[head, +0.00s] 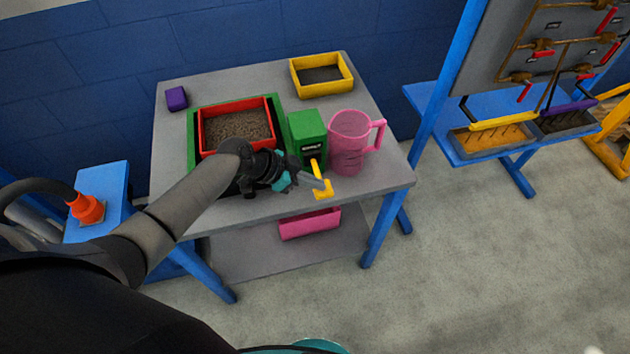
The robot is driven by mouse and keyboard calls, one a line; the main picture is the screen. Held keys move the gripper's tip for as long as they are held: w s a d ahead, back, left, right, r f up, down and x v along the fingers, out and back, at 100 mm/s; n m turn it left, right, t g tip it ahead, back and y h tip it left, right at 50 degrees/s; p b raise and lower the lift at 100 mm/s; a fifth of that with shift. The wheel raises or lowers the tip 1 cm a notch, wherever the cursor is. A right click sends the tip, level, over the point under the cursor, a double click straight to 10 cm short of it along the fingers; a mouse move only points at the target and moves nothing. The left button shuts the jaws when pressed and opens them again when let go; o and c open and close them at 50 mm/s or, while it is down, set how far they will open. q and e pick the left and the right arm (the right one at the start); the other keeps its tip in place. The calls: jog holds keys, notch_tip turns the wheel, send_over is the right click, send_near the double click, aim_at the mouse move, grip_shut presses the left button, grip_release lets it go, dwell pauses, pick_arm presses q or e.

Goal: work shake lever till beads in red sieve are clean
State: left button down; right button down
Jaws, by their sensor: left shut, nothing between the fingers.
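The red sieve (272,112) sits in a green frame (192,128) on the grey table and holds a layer of brownish bead material; single beads are too small to tell apart. A green box (307,124) with a dark label stands right of it. The yellow shake lever (322,191) sticks out from the box's front, low, toward the table's front edge. My left gripper (323,184) is shut, its fingertips at the lever's end with nothing between them. I cannot tell whether they touch it. My right gripper is not in view.
A yellow tray (322,74) and purple block (176,98) are at the back. A pink bin (310,223) is on the lower shelf.

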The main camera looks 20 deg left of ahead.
aim_at(315, 193)
pick_arm(q)
jog(key=shift+f, duration=0.1)
jog(key=shift+s+d+f+m+t+y+b, duration=0.1)
jog(key=shift+s+f+m+t+y+b, duration=0.1)
jog(key=shift+f+t+b, duration=0.25)
jog(key=shift+s+d+f+m+t+y+b, duration=0.15)
jog(key=shift+f+m+t+y+b, duration=0.1)
jog(key=shift+f+b, duration=0.7)
jog(key=shift+f, duration=0.05)
jog(key=shift+r, duration=0.3)
jog(key=shift+r+p, duration=0.65)
jog(key=shift+p, duration=0.1)
